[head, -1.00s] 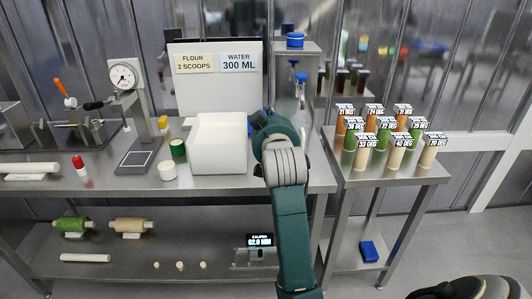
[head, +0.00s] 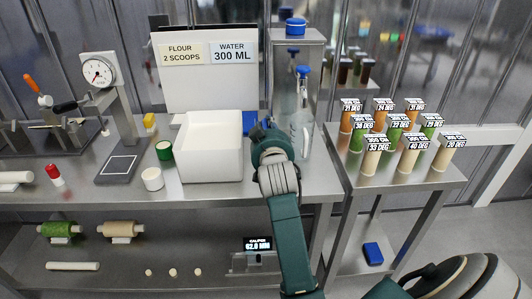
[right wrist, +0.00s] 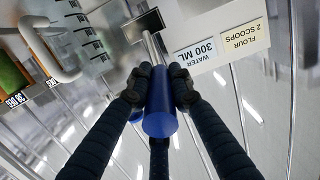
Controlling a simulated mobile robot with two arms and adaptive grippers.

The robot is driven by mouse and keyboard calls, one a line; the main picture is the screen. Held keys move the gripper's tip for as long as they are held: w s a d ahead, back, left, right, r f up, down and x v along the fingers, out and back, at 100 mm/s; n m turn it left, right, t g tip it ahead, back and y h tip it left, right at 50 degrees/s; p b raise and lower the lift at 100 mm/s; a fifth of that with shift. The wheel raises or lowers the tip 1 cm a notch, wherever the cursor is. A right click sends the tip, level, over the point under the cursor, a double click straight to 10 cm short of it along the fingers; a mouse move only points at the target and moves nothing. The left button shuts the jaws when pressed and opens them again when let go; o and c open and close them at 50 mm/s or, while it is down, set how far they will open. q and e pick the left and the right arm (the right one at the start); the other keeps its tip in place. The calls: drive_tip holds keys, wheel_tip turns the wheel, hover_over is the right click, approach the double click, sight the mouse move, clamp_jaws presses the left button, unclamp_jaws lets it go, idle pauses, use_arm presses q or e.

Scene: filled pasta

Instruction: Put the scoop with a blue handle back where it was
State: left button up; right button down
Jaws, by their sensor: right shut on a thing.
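The scoop shows in the right wrist view with its thick blue handle (right wrist: 160,106) between my right fingers (right wrist: 160,88). Its metal shaft runs up to a dark rectangular scoop head (right wrist: 143,25). In the head view my right gripper (head: 268,140) is at the right side of the white bin (head: 212,165), over the bench's back part. It is shut on the handle. The wrist and arm hide most of the scoop in the head view. My left gripper is not in view.
A white sign (head: 207,85) stands behind the bin. Labelled cups (head: 408,155) fill the right side table.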

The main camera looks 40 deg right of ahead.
wheel_tip(320, 180, down, 9)
drive_tip(key=shift+w+r, duration=0.1)
drive_tip(key=shift+d+f, duration=0.1)
drive_tip(key=shift+f, duration=0.15)
drive_tip(key=c, duration=1.6)
unclamp_jaws()
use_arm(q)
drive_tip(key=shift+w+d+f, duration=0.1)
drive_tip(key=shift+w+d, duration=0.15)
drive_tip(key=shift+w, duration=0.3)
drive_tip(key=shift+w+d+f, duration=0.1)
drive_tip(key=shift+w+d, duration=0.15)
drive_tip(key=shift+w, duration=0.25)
use_arm(e)
drive_tip(key=shift+o, duration=0.2)
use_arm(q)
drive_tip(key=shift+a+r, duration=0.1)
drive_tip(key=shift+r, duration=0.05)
